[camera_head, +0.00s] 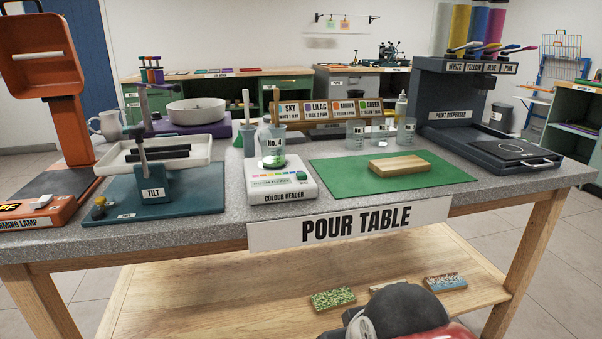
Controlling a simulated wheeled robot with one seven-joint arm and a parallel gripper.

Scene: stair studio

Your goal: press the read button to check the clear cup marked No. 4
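The clear cup marked No. 4 (272,143) stands upright on the colour reader (284,184), with something green showing at its base. The colour reader is a white box at the middle of the pour table's front edge. Its sloped face has a strip of coloured patches and small print too fine to read. A small green button (301,176) sits at the right end of that face; I cannot read a label on it. A dark rounded part with red, likely my own arm, shows at the bottom of the view. My gripper's fingers are not visible.
A tilt stand with a white tray (188,152) is left of the reader. A green mat (335,182) with a wooden block (399,164) lies to the right. Other clear cups (355,134) and a colour rack (318,112) stand behind. A paint dispenser (440,115) stands far right.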

